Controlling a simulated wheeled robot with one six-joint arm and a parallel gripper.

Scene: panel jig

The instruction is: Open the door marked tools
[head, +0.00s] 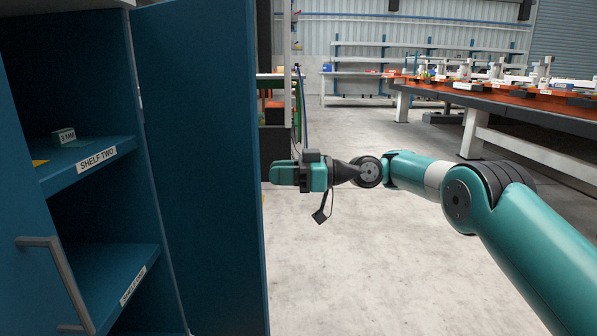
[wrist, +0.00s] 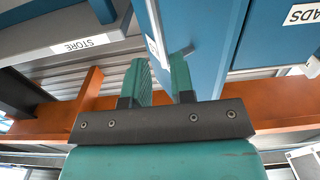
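No label reading "tools" is legible in either view. In the head view a tall blue door panel (head: 200,165) stands swung open beside a blue cabinet with shelves. My gripper (head: 280,173) is level just beyond the panel's right edge, fingers pointing left. In the wrist view my gripper (wrist: 160,82) has its two green fingers apart. A small grey piece like a handle shows beside the right finger.
Inside the cabinet is a shelf marked SHELF TWO (head: 97,160) with a small block marked 3 MM (head: 63,136). A grey handle (head: 58,280) is at the lower left. A long workbench (head: 500,105) stands at the right. The floor between is clear.

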